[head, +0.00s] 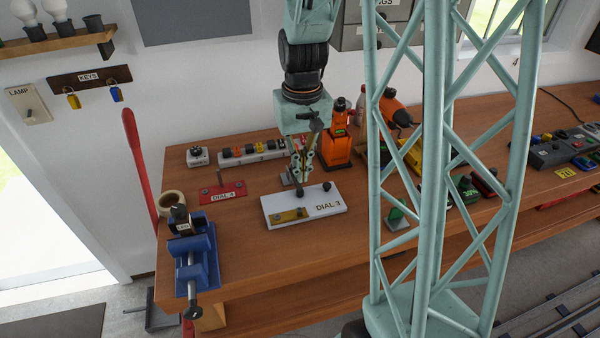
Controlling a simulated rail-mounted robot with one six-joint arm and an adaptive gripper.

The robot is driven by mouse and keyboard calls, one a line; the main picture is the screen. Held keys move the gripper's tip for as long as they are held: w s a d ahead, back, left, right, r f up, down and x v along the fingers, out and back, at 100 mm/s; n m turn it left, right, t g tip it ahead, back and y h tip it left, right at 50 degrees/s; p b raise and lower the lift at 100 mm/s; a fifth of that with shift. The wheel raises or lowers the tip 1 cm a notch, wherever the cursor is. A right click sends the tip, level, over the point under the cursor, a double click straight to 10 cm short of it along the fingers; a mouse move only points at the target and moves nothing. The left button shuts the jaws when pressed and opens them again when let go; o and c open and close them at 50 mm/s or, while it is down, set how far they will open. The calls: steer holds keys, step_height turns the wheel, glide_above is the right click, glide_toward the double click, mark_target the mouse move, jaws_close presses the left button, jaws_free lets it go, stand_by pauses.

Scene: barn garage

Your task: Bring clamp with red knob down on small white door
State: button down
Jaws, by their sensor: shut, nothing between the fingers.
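I cannot pick out a clamp with a red knob or a small white door for certain in the head view. My gripper (299,178) points down over the back of a white board labelled DIAL 3 (328,208), on the wooden bench. It is shut and empty. The board carries a brass plate (289,215) and small dark knobs. My gripper hides part of what stands behind the board, and whether its tips touch anything is not clear.
A red plate labelled DIAL 4 (236,188) with an upright lever lies to the left. A blue vise (203,262) sits at the bench's (270,265) front left. A power strip (256,153) and orange tool (336,148) stand behind. The bench front centre is clear.

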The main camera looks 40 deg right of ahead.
steer(key=s+a+r, duration=0.1)
steer(key=s+r, duration=0.3)
steer(key=r, duration=0.1)
steer(key=shift+s+a+p, duration=0.25)
steer(key=shift+a+p, duration=0.05)
stand_by(0.6)
steer(key=shift+a+r, duration=0.1)
steer(key=s+a+r+n+t+b, duration=0.1)
steer(key=s+a+r, duration=0.2)
steer(key=a+r, duration=0.25)
steer(key=s+a+r+n+t, duration=0.1)
steer(key=s+a+r, duration=0.35)
steer(key=r, duration=0.25)
steer(key=s+a+r+n+t+b, duration=0.1)
steer(key=s+a+r+n, duration=0.1)
steer(key=s+a+r, duration=0.4)
steer(key=shift+s+a+r+t, duration=0.25)
steer(key=shift+s+a+t, duration=0.2)
steer(key=shift+s, duration=2.05)
steer(key=shift+d, duration=0.15)
